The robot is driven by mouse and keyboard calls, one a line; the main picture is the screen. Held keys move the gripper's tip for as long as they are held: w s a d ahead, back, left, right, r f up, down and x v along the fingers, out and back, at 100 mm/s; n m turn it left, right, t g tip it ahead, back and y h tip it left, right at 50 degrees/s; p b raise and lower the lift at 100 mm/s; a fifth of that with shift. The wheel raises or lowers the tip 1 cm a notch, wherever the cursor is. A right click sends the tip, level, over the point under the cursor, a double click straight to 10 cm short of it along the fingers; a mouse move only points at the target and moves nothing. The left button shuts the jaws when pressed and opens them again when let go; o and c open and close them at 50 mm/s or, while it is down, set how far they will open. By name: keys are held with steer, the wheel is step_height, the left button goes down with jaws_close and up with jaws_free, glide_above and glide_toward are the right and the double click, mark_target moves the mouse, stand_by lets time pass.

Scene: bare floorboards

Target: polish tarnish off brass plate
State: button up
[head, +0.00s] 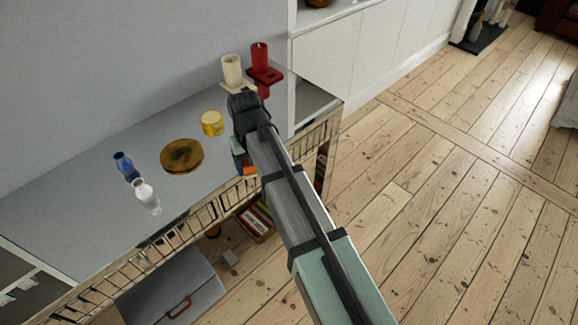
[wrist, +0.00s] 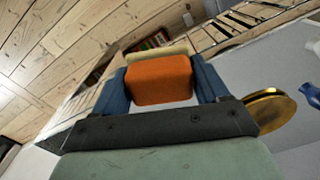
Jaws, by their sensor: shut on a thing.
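The brass plate (head: 182,156) lies flat on the grey tabletop, with dark brown tarnish patches across its face. It also shows in the wrist view at the right (wrist: 270,112), partly cut off by my gripper. My gripper (wrist: 160,66) has blue fingers shut on an orange block (wrist: 160,82) with a pale cream edge, which looks like a sponge or pad. In the head view the orange block (head: 249,171) shows small by the table's front edge, to the right of the plate and apart from it. My arm hides much of the gripper there.
A yellow tin (head: 212,124) stands behind the plate. Tabletop (head: 75,215) farther left is clear.

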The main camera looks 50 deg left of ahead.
steer(key=s+a+r+n, duration=0.3)
steer(key=s+a+r, duration=0.1)
steer(key=s+a, duration=1.2)
steer(key=r+n, duration=0.1)
steer(key=r, duration=0.1)
glide_above(168, 160)
steer(key=d, duration=0.1)
steer(key=shift+w+d+f, duration=0.1)
steer(key=shift+f, duration=3.5)
steer(key=shift+w+f, duration=0.55)
steer(key=shift+c, duration=0.4)
steer(key=shift+w+d+f, duration=0.1)
steer(key=shift+w, duration=1.7)
steer(key=shift+w+d, duration=0.1)
steer(key=shift+w, duration=1.65)
steer(key=shift+s+a, duration=0.15)
steer(key=shift+s, duration=1.95)
steer(key=shift+s+a, duration=0.1)
steer(key=shift+s, duration=2)
steer(key=shift+w+a, duration=0.1)
steer(key=shift+a, duration=0.5)
steer(key=shift+w, duration=0.3)
steer(key=shift+w+d, duration=0.2)
steer(key=shift+w, duration=3.55)
steer(key=shift+s+a, duration=0.2)
steer(key=shift+s, duration=3.85)
step_height(168, 160, up, 8)
